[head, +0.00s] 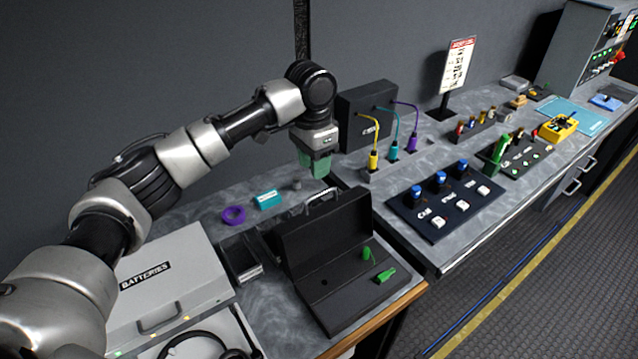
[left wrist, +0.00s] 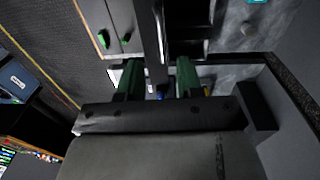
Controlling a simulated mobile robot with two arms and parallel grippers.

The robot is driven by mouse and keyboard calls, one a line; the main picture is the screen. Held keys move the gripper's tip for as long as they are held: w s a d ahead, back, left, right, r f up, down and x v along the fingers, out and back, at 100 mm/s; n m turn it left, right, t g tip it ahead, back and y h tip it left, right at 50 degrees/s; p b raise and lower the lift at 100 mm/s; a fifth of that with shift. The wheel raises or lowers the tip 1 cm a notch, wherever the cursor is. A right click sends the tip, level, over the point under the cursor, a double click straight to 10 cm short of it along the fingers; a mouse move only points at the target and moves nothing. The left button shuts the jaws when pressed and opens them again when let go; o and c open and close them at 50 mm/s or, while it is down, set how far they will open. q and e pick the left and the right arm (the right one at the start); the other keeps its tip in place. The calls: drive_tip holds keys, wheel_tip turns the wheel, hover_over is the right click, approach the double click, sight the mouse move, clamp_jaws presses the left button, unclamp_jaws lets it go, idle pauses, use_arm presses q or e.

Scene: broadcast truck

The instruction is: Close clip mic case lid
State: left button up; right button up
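The clip mic case is black and stands open on the counter in the head view. Its lid (head: 325,232) is raised roughly upright, with a handle (head: 321,196) on its top edge. Two green pieces (head: 386,275) sit in its base (head: 343,300); green pieces also show in the left wrist view (left wrist: 104,39). My left gripper (head: 320,170), with green fingers, points down above and behind the lid's top edge. In the left wrist view its fingers (left wrist: 158,82) are apart with nothing clearly held between them. My right gripper is not seen.
A grey batteries case (head: 170,265) and a small dark tray (head: 240,256) lie left of the black case. A purple ring (head: 233,215) and a teal box (head: 267,200) lie behind. A panel with blue knobs (head: 445,205) is at the right.

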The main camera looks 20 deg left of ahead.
use_arm(q)
wheel_tip(320, 180, down, 6)
drive_tip(key=shift+w+d+f+p, duration=0.1)
drive_tip(key=shift+w+d+p, duration=0.05)
drive_tip(key=shift+p, duration=0.45)
drive_tip(key=shift+f, duration=0.65)
clamp_jaws()
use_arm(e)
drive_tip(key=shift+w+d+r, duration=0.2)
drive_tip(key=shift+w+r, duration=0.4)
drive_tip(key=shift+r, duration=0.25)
